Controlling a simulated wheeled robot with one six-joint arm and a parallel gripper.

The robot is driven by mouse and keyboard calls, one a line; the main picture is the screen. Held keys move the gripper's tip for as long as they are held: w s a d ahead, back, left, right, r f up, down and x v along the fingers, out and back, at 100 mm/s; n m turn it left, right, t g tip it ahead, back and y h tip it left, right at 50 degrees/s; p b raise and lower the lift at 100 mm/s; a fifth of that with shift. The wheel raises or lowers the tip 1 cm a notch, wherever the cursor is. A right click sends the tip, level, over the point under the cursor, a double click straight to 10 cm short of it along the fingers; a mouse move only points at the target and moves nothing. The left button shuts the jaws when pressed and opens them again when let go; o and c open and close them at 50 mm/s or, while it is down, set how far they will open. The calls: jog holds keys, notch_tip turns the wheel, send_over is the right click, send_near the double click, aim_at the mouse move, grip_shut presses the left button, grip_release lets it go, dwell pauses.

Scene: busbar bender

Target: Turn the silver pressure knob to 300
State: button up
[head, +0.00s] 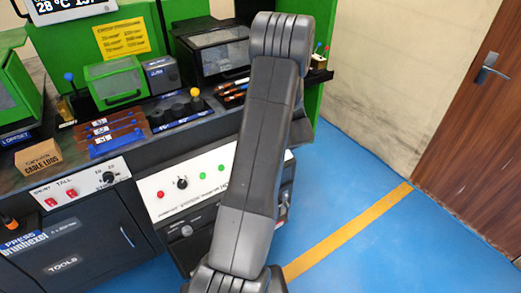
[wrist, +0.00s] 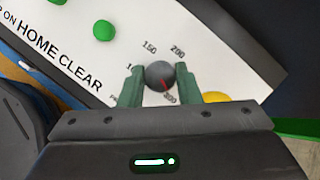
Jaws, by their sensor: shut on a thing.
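The silver pressure knob (wrist: 159,73) is a round grey knob on the white panel (wrist: 108,80) in the wrist view. Its red pointer line points down and slightly right, at about the 300 mark (wrist: 169,98). Marks 150 and 200 show above the knob, and a partly covered mark is at its left. My gripper (wrist: 161,75) has its two green fingers at the left and right sides of the knob, shut on it. In the head view my arm hides the knob and my gripper.
Green buttons (wrist: 104,29) and a yellow button (wrist: 216,97) are on the same panel; the yellow one is close to the right finger. In the head view the panel front also has a black knob (head: 182,183) and a red light (head: 160,194). The blue floor (head: 400,240) at right is clear.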

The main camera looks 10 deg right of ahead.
jog(key=shift+m+t, duration=0.4)
jog(key=shift+m, duration=0.5)
jog(key=o, duration=1)
jog(key=shift+r, duration=0.1)
jog(key=p+v, duration=0.1)
jog(key=v, duration=1.2)
jog(key=shift+s+r, duration=0.25)
jog(key=shift+r, duration=0.1)
jog(key=shift+f, duration=0.1)
